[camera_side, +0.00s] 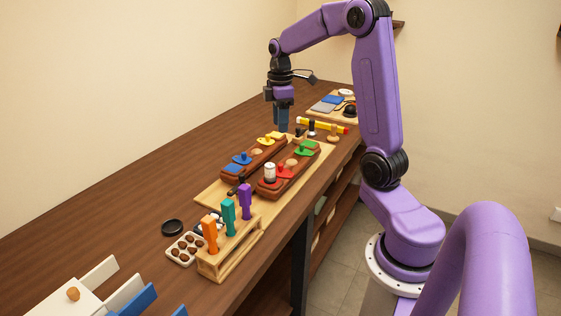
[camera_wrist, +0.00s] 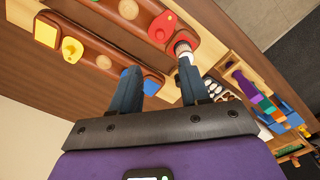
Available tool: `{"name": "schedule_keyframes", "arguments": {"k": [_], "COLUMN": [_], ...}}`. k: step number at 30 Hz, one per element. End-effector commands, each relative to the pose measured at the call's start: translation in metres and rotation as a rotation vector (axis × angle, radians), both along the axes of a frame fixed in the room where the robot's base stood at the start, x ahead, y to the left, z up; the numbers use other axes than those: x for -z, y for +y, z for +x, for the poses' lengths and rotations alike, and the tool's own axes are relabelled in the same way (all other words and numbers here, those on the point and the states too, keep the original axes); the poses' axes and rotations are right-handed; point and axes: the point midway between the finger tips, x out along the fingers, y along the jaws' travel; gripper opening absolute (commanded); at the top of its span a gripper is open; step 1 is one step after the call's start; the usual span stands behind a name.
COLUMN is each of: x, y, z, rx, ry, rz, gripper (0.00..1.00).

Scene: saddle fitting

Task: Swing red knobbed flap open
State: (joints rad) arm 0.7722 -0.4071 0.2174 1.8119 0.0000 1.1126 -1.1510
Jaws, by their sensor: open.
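The red knobbed flap (camera_side: 284,171) lies on the front reddish-brown block (camera_side: 271,190), beside a white cylinder (camera_side: 270,172) and a round wooden dome (camera_side: 291,162). In the wrist view the red flap (camera_wrist: 162,27) is at the top centre, beyond the fingertips. I cannot tell what lies under it. My gripper (camera_side: 283,127) points down above the far end of the back block, apart from the red flap. In the wrist view my gripper (camera_wrist: 158,68) shows its two fingers spread, with nothing held between them. The white cylinder (camera_wrist: 183,48) shows near the right fingertip.
The back block bears blue (camera_side: 239,159) and yellow (camera_side: 267,141) flaps; a green flap (camera_side: 306,149) is on the front block. A rack (camera_side: 232,248) with upright coloured pieces stands nearer. A yellow tube (camera_side: 322,125) and a tray (camera_side: 321,112) lie beyond.

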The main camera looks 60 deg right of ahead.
Motion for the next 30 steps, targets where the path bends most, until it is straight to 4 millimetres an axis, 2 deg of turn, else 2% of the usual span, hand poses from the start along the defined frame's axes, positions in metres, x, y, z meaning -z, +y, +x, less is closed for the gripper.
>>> {"name": "schedule_keyframes", "arguments": {"k": [3,18,24,30], "x": [0.024,0.114,0.134,0.139], "y": [0.0,0.001,0.0,0.0], "z": [-0.001,-0.001,-0.001,0.0], "rx": [0.0,0.001,0.001,0.001], "ry": [0.006,0.004,0.002,0.0], "rz": [0.002,0.001,0.001,0.0], "gripper": [0.45,0.45,0.45,0.45]}}
